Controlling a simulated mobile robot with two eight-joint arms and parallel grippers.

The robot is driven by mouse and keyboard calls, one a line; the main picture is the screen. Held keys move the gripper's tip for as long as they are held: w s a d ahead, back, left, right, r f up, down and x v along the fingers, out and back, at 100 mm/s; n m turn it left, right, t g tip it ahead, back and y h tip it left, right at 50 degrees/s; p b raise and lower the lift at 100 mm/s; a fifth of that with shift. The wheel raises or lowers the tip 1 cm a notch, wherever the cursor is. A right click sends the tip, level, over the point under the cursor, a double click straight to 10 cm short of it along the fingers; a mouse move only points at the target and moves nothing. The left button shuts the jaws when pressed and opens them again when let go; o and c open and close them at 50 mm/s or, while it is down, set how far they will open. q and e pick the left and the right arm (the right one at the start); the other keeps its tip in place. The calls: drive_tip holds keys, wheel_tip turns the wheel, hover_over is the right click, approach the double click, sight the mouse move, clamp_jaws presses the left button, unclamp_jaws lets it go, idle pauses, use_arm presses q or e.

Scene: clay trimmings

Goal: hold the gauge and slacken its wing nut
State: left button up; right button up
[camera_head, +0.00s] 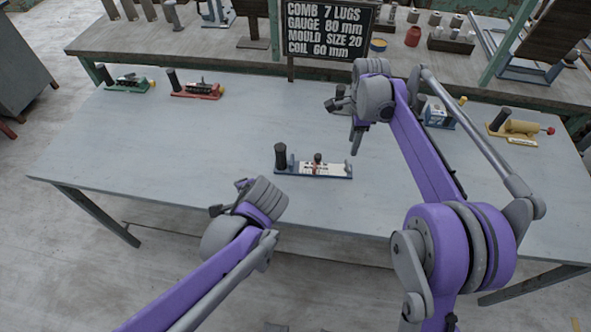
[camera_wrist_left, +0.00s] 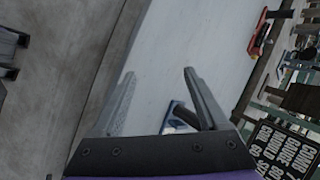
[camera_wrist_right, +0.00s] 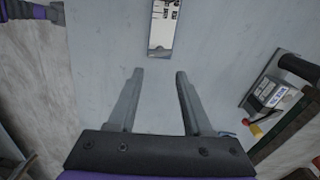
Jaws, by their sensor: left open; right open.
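The gauge (camera_head: 335,172) lies on the middle of the grey table, with a blue base, a white scale strip and an upright black handle at its left end. A small dark knob, perhaps the wing nut (camera_head: 318,157), stands over the scale beside a reddish mark. My left gripper (camera_head: 229,196) is open and empty, left of and nearer than the gauge; its finger partly hides the gauge (camera_wrist_left: 177,120) in the left wrist view. My right gripper (camera_head: 355,135) is open and empty, above the table beyond the gauge's right end. The right wrist view shows only part of the gauge (camera_wrist_right: 162,38), ahead of the fingertips.
A green tool (camera_head: 127,84) and a red tool (camera_head: 199,90) lie at the back left. A blue-and-white tool (camera_head: 437,116) and a yellow tool (camera_head: 518,130) lie at the right. A sign (camera_head: 328,29) reads "GAUGE 80 mm". The table's left part is clear.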

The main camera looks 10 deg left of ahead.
use_arm(q)
drive_tip(key=w+d+f+m+t+y, duration=0.2)
drive_tip(key=w+m+y, duration=0.2)
drive_tip(key=w+m, duration=0.45)
drive_tip(key=m+t+y, duration=0.4)
drive_tip(key=m+t, duration=0.2)
drive_tip(key=m, duration=0.2)
approach(283, 158)
drive_tip(key=x, duration=0.4)
drive_tip(key=shift+w+r, duration=0.1)
drive_tip(key=x, duration=1)
drive_tip(key=shift+w+a+f, duration=0.25)
drive_tip(key=shift+w, duration=0.1)
drive_tip(key=shift+c, duration=0.2)
clamp_jaws()
